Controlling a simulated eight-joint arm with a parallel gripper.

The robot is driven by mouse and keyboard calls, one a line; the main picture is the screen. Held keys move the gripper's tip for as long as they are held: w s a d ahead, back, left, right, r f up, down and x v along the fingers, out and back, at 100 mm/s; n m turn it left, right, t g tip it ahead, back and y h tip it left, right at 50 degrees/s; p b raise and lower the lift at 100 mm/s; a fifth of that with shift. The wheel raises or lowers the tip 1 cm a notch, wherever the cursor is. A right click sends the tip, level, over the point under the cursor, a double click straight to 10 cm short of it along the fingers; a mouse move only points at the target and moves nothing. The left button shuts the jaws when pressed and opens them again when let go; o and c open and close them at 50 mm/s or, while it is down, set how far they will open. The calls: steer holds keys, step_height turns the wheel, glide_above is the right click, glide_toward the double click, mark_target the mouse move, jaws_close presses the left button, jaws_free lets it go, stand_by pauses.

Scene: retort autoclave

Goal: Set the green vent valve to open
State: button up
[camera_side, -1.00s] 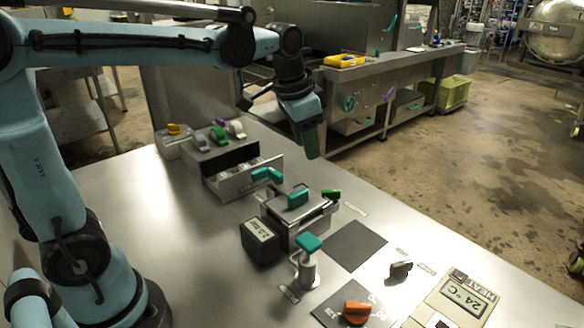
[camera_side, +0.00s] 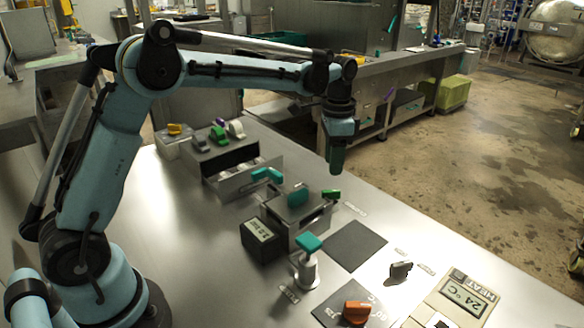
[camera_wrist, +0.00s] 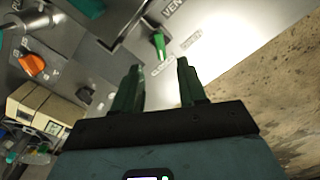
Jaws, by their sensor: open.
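The green vent valve is a small green handle (camera_side: 331,194) at the far edge of the metal table, beside a steel box. In the wrist view the green handle (camera_wrist: 158,42) lies near a VENT label (camera_wrist: 173,7). It points toward one of two small labels, both too small to read surely. My gripper (camera_side: 337,170) hangs fingers down above and just beyond the handle in the side view, apart from it. In the wrist view my gripper (camera_wrist: 160,78) has its two green fingers spread and empty, with the handle ahead of the gap.
A steel box with a teal handle (camera_side: 297,196) stands close by the valve. A dark pressure gauge (camera_side: 262,240), a teal lever (camera_side: 309,243), an orange knob (camera_side: 356,312) and a temperature display (camera_side: 464,298) are nearer. An open drawer (camera_side: 240,180) is left. A dark mat (camera_side: 355,247) lies flat.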

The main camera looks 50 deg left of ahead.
mark_target(331, 191)
step_height(331, 191, down, 8)
steer(key=shift+f, duration=0.1)
stand_by(0.4)
jaws_close()
